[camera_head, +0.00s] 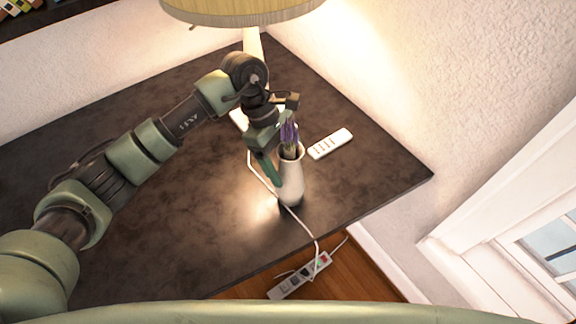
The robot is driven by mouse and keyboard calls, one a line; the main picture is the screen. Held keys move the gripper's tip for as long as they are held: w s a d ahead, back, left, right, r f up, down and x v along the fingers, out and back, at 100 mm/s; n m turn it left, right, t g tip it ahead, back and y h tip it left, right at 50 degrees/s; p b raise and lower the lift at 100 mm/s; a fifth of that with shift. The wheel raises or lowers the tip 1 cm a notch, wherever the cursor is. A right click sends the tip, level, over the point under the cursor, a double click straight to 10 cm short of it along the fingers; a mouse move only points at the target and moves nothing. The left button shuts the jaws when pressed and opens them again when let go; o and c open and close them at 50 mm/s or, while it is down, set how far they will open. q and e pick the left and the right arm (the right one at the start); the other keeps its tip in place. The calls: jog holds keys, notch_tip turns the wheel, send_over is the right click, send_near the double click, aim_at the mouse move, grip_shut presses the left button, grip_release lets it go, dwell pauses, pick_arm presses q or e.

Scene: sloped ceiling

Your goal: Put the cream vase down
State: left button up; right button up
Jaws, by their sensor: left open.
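The cream vase (291,180) stands upright on the dark table (180,220), close to its front edge at the right. Purple flowers (289,134) stick out of its top. My left gripper (282,145) comes in from the upper left and is open at the vase. One green finger reaches down along the vase's left side; the other finger is partly hidden by the wrist and flowers. I cannot tell whether a finger touches the vase. My right gripper does not show.
A white remote (330,144) lies right of the vase. A lamp with a pleated shade (240,10) stands behind. A white cable runs past the vase and over the edge toward a power strip (301,277) on the wooden floor. Walls bound the back and right. The table's left front is clear.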

pick_arm(q)
jog(key=shift+w+a+r+b, duration=0.3)
jog(key=shift+a+r+b, duration=0.15)
jog(key=shift+r+b, duration=0.15)
jog(key=w+a+b, duration=0.3)
jog(key=w+a, duration=0.3)
jog(key=a, duration=0.4)
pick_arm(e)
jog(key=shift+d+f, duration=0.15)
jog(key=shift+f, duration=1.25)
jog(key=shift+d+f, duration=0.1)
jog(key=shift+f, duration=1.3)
